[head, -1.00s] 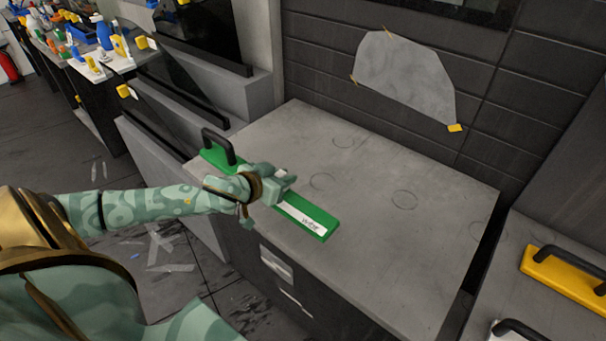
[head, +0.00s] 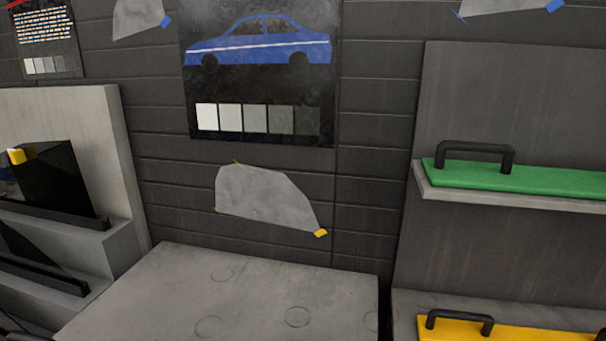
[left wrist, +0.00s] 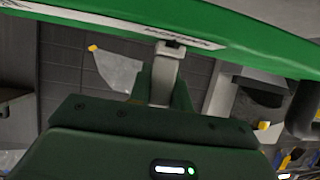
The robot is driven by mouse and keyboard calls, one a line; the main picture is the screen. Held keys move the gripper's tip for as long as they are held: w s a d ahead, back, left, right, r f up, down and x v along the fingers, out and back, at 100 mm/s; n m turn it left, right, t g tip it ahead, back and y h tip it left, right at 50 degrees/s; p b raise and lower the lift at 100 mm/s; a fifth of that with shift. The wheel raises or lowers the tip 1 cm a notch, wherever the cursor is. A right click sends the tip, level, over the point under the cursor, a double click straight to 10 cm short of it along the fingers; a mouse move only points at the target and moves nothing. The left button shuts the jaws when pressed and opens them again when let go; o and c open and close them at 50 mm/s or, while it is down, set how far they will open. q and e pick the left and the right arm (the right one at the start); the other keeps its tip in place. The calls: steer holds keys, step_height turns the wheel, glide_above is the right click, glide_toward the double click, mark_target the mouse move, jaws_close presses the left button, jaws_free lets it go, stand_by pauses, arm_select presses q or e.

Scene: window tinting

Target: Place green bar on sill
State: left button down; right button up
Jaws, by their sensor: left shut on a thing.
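A green bar (left wrist: 130,32) with a white printed label runs slantwise across the top of the left wrist view. Its black handle (left wrist: 304,105) shows at the right edge. My left gripper (left wrist: 170,50) is shut on this bar near its label, and the bar's ends are cut off. In the head view, a green bar (head: 540,180) with a black handle lies on a shelf (head: 480,201) at the right. No gripper shows beside it. My left gripper and my right gripper are out of the head view.
The grey bench top (head: 240,300) is bare apart from faint rings. A yellow bar (head: 500,331) with a black handle lies at the lower right. A grey sheet (head: 265,198) is taped to the dark wall below a car poster (head: 262,75). Dark glass panes (head: 55,180) stand at the left.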

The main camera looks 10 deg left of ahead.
arm_select(q)
steer(key=d+r, duration=0.1)
steer(key=d, duration=0.2)
steer(key=d+r+b, duration=0.1)
steer(key=d, duration=0.3)
steer(key=d+r, duration=0.2)
steer(key=d, duration=0.2)
steer(key=shift+d+r, duration=0.1)
steer(key=shift+d, duration=0.05)
steer(key=w+d+r+b, duration=0.1)
steer(key=w+d+r, duration=0.1)
steer(key=d+r, duration=0.3)
steer(key=shift+d+r, duration=0.25)
steer(key=shift+d, duration=0.55)
